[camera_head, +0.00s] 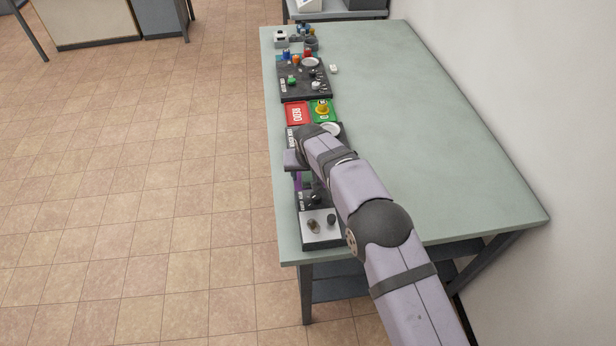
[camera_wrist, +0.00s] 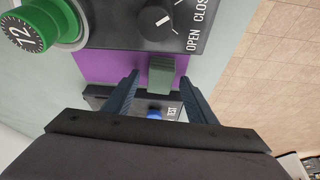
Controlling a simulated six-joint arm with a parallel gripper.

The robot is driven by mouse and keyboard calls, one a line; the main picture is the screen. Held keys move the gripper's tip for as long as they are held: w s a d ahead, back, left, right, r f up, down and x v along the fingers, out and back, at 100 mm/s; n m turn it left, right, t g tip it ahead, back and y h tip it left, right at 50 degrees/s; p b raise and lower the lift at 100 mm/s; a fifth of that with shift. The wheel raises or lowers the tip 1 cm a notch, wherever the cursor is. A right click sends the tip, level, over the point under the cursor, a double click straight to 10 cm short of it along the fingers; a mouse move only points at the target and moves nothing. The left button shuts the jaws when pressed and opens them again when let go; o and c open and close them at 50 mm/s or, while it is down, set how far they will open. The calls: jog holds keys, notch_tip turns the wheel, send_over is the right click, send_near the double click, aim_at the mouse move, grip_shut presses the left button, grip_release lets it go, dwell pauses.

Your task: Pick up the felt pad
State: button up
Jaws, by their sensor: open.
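In the wrist view, a small green block (camera_wrist: 162,72), which looks like the felt pad, sits at the edge of a flat purple surface (camera_wrist: 105,66). My gripper (camera_wrist: 159,77) is open, with one dark blue finger on each side of the block. A gap shows between the block and each finger, and I cannot tell how deep the fingers reach. In the head view my arm hides the block; only a bit of purple (camera_head: 298,182) shows below my wrist.
A dark panel with an OPEN/CLOSE knob (camera_wrist: 156,16) and a green dial (camera_wrist: 30,32) lies close by. A TEST panel with a blue button (camera_wrist: 154,112) is on the other side. Red (camera_head: 296,113) and green trays stand farther along the table (camera_head: 420,120), whose right side is clear.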

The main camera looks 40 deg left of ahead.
aim_at(308, 176)
jog(key=c, duration=1.1)
jog(key=shift+c, duration=0.2)
jog(key=shift+r, duration=0.1)
notch_tip(308, 176, up, 10)
jog(key=b, duration=0.2)
